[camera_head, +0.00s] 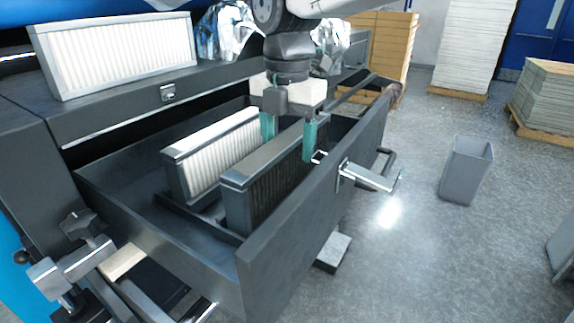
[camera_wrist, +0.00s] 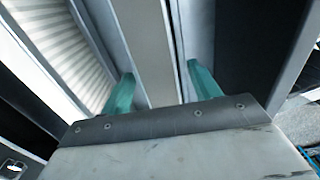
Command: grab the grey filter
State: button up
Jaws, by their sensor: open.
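The grey filter (camera_head: 268,182), with a grey frame and dark pleats, stands upright in the open drawer, close to its front wall. In the wrist view its long top edge (camera_wrist: 146,42) runs between my teal fingers. My gripper (camera_head: 288,136) is open above the far part of this filter, one finger on each side. In the wrist view my gripper (camera_wrist: 161,84) shows no closed contact on the edge. How deep the fingertips reach beside the filter is hard to tell.
A white filter (camera_head: 212,150) stands just behind the grey one in the drawer (camera_head: 120,195); it also shows in the wrist view (camera_wrist: 55,40). Another white filter (camera_head: 115,52) stands on the ledge. The drawer's front wall and handle (camera_head: 370,178) are close. A grey bin (camera_head: 467,170) stands on the floor.

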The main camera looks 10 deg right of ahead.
jog(key=shift+f, duration=1.45)
grip_shut()
jog(key=shift+r, duration=0.15)
